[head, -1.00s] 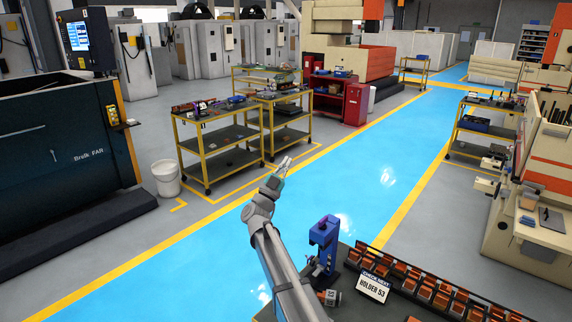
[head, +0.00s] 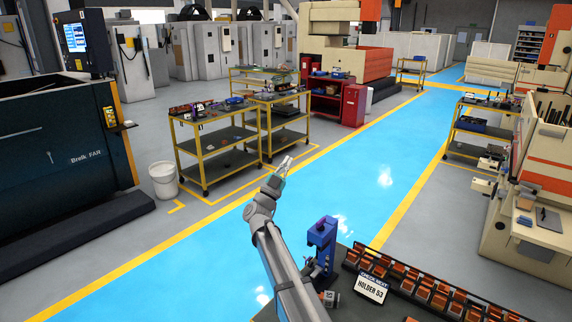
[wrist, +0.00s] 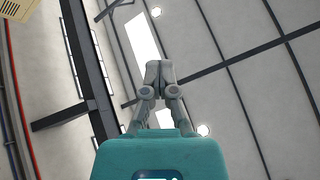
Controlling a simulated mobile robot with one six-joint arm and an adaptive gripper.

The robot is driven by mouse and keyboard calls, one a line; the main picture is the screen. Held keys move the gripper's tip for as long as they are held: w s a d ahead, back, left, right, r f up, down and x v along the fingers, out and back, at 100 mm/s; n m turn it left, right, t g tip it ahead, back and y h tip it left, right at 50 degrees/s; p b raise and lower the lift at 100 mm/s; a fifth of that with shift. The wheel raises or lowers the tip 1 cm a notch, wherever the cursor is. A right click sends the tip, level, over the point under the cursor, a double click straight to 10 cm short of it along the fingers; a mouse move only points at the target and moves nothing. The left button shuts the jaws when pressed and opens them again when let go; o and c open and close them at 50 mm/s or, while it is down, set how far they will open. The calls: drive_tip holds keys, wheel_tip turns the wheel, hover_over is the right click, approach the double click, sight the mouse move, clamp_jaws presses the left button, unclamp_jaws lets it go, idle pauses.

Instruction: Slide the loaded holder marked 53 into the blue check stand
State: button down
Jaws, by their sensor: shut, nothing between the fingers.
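A dark rack (head: 415,279) holds several copper-orange electrodes at the lower right in the head view. A sign (head: 371,287) at its front reads "HOLDER 53". I cannot tell which holder bears the mark 53. The blue check stand (head: 322,243) is upright on the dark bench, left of the rack. A small silvery piece (head: 330,298) with some orange sits near its foot. My gripper (head: 287,162) is raised over the blue floor, apart from stand and rack. In the wrist view the fingers (wrist: 159,68) are together, with nothing between them, pointing toward the ceiling.
The dark bench (head: 345,312) is at the bottom of the head view, partly behind my arm. Yellow-framed carts (head: 215,140) and a white bucket (head: 164,180) stand to the left. The blue aisle (head: 370,190) is clear. Machines line the right.

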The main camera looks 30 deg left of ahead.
drive_tip(key=shift+w+d, duration=0.1)
drive_tip(key=shift+w, duration=1.2)
idle(0.4)
drive_tip(key=c, duration=0.9)
unclamp_jaws()
drive_tip(key=shift+s, duration=0.1)
drive_tip(key=s+d+f+m+g+h+b, duration=0.1)
drive_tip(key=f+m+h, duration=0.1)
drive_tip(key=m, duration=0.2)
drive_tip(key=s+d+f+m+g+h+b, duration=0.1)
drive_tip(key=s+f+m+g+h, duration=0.1)
drive_tip(key=m, duration=0.3)
drive_tip(key=s+d+f+m+g+h+b, duration=0.1)
drive_tip(key=d+f+m+g+h, duration=0.1)
drive_tip(key=f+m, duration=0.2)
drive_tip(key=shift+s+f+m, duration=0.1)
drive_tip(key=shift+s+m, duration=0.1)
drive_tip(key=shift+m, duration=0.2)
